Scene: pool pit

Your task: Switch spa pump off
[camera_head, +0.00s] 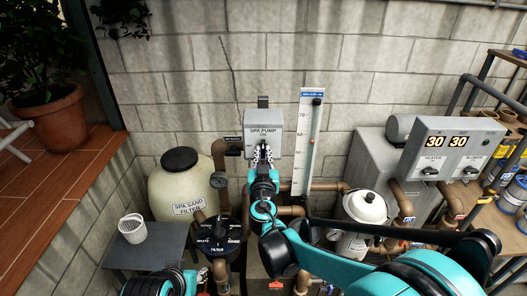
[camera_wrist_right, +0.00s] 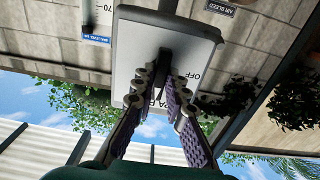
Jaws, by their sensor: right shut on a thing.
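The grey spa pump switch box (camera_head: 275,122) is mounted on the block wall, labelled "SPA PUMP" with "ON" under it. My right gripper (camera_head: 263,152) is at the lower front of this box. In the right wrist view the box (camera_wrist_right: 135,38) appears upside down, with "OFF" lettering beside the fingers. There the right gripper's fingers (camera_wrist_right: 165,75) are closed in around a dark switch lever (camera_wrist_right: 166,57) on the box face. The fingers mostly hide the lever, so its exact position is unclear.
A tall white level gauge (camera_head: 308,140) stands just right of the box. Brown pipes, a sand filter tank (camera_head: 180,185), a black filter valve (camera_head: 218,237) and a white canister (camera_head: 362,210) stand below. A heater and blower panel (camera_head: 452,150) is at right.

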